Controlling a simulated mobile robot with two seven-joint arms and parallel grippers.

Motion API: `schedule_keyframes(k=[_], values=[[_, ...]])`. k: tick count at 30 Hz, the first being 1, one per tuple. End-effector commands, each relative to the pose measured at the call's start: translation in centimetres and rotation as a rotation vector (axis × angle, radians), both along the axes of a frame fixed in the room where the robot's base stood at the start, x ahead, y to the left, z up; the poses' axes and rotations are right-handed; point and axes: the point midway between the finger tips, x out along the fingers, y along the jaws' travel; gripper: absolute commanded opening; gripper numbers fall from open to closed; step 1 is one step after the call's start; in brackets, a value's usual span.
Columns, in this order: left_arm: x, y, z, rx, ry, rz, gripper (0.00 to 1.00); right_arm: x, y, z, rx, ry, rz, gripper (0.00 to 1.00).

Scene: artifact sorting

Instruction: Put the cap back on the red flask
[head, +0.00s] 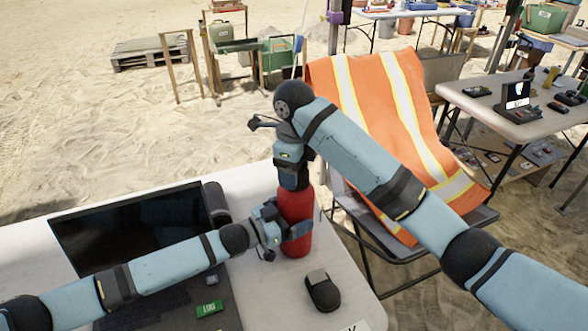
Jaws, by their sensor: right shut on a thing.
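The red flask (296,207) stands upright near the right edge of the white table. My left gripper (292,232) reaches in from the left at the flask's middle, with a finger across its front, and looks shut on it. My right gripper (293,182) points down directly over the flask's top and is shut on the cap. The cap itself is hidden by the gripper, and so is the flask's mouth. I cannot tell whether cap and flask touch.
A laptop (130,235) lies open on the table (348,292) at left, with a green object (209,308) on it. A dark mouse (322,292) sits in front of the flask. A chair with an orange vest (385,120) stands close behind, at right.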

Motion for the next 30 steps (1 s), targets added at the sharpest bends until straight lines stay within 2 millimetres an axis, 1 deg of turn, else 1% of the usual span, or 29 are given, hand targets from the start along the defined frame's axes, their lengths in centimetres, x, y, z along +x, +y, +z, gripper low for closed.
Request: schedule_keyframes(k=[4, 5, 6, 8, 15, 17, 24, 27, 30], values=[[0.0, 0.1, -0.1, 0.001, 0.002, 0.001, 0.26, 0.1, 0.0, 0.1, 0.000, -0.002, 0.001, 0.40], [0.0, 0.1, -0.1, 0.001, 0.002, 0.001, 0.26, 0.1, 0.0, 0.1, 0.000, -0.002, 0.002, 0.64], [0.0, 0.1, -0.1, 0.001, 0.002, 0.001, 0.26, 0.1, 0.0, 0.1, 0.000, -0.002, 0.002, 0.73], [0.0, 0.1, -0.1, 0.001, 0.002, 0.001, 0.26, 0.0, 0.0, 0.1, 0.000, -0.002, 0.003, 0.86], [0.0, 0.0, -0.1, 0.001, 0.002, 0.000, 0.26, 0.0, 0.0, 0.1, 0.001, -0.001, 0.004, 0.87], [0.0, 0.0, -0.1, 0.001, 0.002, 0.000, 0.26, 0.1, 0.0, 0.4, 0.000, -0.002, 0.004, 0.87], [0.0, 0.0, -0.1, 0.001, 0.002, 0.000, 0.26, 0.1, -0.1, 3.4, -0.001, -0.005, 0.005, 0.87], [0.0, 0.0, -0.1, 0.002, 0.001, 0.000, 0.26, 0.1, 0.0, 4.3, 0.000, -0.003, 0.005, 0.87], [0.0, 0.0, -0.1, 0.002, 0.001, 0.000, 0.26, 0.0, 0.0, 4.5, 0.000, -0.001, 0.005, 0.87]])
